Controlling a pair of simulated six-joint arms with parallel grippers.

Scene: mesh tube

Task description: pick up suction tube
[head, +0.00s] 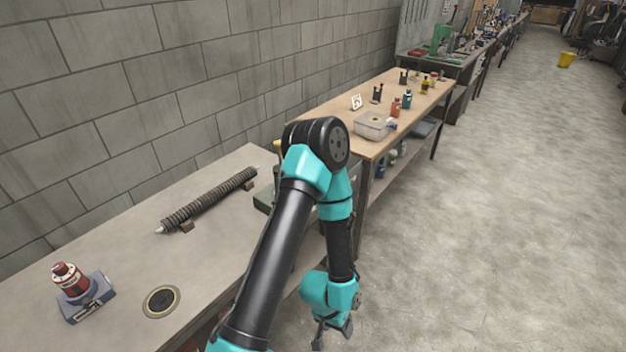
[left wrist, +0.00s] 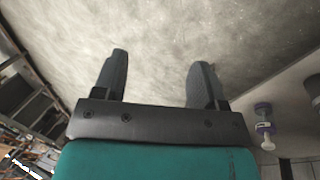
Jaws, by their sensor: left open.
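The suction tube (head: 210,198) is a dark ribbed tube with a pale tip at its near end. It lies at a slant on small brown supports on the grey worktop near the block wall. My left gripper (head: 334,332) hangs over the floor to the right of the worktop, well apart from the tube. In the left wrist view its two dark fingers (left wrist: 160,72) are spread with nothing between them, only concrete floor beyond. The tube is not visible in that view. My right gripper is in neither view.
A red-and-grey device on a blue-grey base (head: 78,290) and a round black disc (head: 161,301) sit at the worktop's near end. A green object (head: 264,201) is partly hidden behind my arm. A wooden table (head: 330,105) with bottles and a box stands beyond.

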